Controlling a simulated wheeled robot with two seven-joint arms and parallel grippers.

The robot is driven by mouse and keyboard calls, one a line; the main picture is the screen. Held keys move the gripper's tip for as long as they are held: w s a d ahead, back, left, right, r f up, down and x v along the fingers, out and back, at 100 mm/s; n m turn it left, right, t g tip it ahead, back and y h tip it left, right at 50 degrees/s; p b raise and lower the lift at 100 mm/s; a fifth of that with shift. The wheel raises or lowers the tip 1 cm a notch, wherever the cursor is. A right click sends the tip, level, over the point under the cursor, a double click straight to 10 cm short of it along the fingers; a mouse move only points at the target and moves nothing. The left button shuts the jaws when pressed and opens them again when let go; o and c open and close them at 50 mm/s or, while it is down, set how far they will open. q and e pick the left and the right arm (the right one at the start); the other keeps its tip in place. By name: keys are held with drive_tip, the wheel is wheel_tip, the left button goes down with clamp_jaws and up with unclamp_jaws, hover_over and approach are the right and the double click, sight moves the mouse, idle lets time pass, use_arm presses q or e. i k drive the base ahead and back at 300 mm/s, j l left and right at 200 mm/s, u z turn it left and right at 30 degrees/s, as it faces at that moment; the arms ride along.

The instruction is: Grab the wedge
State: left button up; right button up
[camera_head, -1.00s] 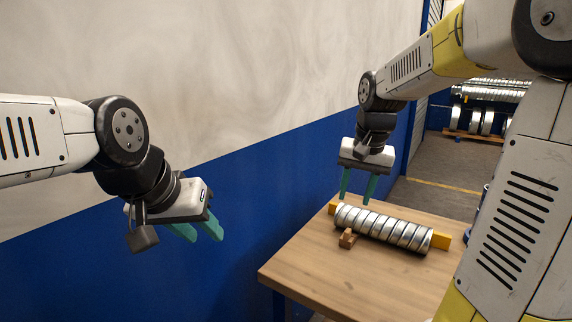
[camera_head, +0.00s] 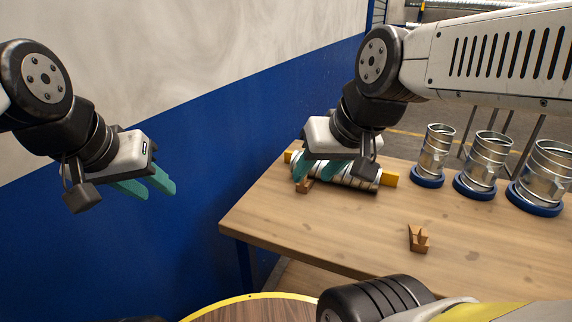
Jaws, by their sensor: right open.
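A small brown wooden wedge (camera_head: 304,186) sits on the table against the near side of the spiral duct (camera_head: 352,178), close to its left end. A second wooden wedge (camera_head: 419,239) stands alone nearer the table's front. My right gripper (camera_head: 315,172) is open, its teal fingers pointing down over the duct's left part, just above or beside the first wedge; whether they touch is unclear. It hides part of the duct. My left gripper (camera_head: 147,190) is open and empty in front of the blue wall, left of the table.
The duct lies on the wooden table (camera_head: 330,240) with yellow blocks (camera_head: 390,179) at its ends. Several upright metal duct pieces on blue bases (camera_head: 482,186) stand at the right. A round yellow-rimmed top (camera_head: 240,303) is at the bottom. The table's front left is bare.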

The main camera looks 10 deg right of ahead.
sight(419, 237)
drive_tip(key=k+j+z, duration=0.1)
drive_tip(key=z, duration=1.55)
drive_tip(key=u, duration=0.45)
